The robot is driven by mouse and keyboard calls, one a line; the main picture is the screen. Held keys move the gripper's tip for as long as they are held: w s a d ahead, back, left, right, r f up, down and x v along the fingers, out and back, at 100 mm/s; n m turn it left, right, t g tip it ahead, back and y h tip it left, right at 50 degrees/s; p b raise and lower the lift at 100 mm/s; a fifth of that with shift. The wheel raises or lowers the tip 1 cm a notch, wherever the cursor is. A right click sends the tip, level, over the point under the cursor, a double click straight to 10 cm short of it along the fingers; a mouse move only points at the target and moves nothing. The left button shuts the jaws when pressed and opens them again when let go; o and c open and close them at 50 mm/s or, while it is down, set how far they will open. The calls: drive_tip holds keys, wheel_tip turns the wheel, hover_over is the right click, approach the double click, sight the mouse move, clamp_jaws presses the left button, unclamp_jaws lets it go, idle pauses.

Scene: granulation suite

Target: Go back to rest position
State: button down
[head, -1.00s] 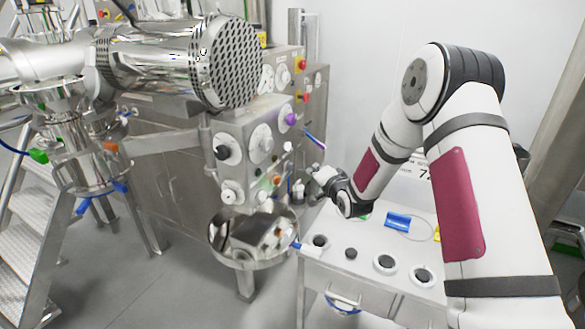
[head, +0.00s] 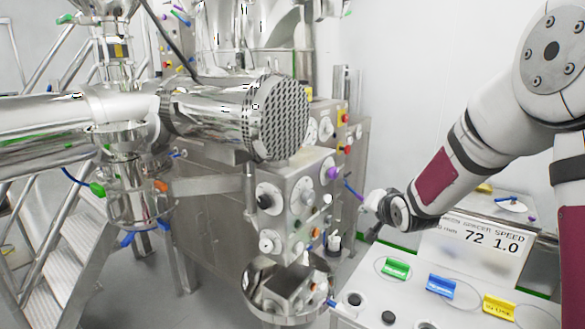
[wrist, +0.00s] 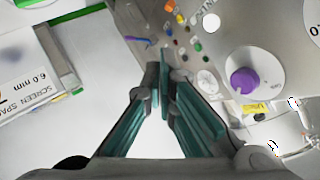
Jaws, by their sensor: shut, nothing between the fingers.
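My gripper (wrist: 160,90) is shut and empty in the wrist view, its teal-lined fingers meeting at the tips. In the head view my gripper (head: 372,220) is small and partly hidden by my wrist, in front of the machine's control panel. The control panel (head: 292,200) carries several dials and a purple knob (head: 333,173). The purple knob also shows in the wrist view (wrist: 244,80), right of the fingers and apart from them.
A white cart (head: 400,285) below my arm holds green (head: 396,268), blue (head: 441,287) and yellow (head: 499,307) labelled items and a sign reading 72 and 1.0 (head: 475,240). A steel bowl (head: 285,290) sits below the panel. A perforated steel drum (head: 280,118) juts out above it.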

drive_tip(key=s+r+n+g+h, duration=0.1)
drive_tip(key=s+r+n+g, duration=0.1)
drive_tip(key=s+r, duration=0.5)
drive_tip(key=s+r+n+g+h, duration=0.1)
drive_tip(key=s+r, duration=0.2)
drive_tip(key=s, duration=0.9)
drive_tip(key=s+a+n+g+y, duration=0.1)
drive_tip(key=s+n+g, duration=0.2)
drive_tip(key=s, duration=1.9)
drive_tip(key=shift+a+f+g+b, duration=0.25)
drive_tip(key=shift+a+g+b, duration=0.15)
drive_tip(key=shift+g, duration=0.1)
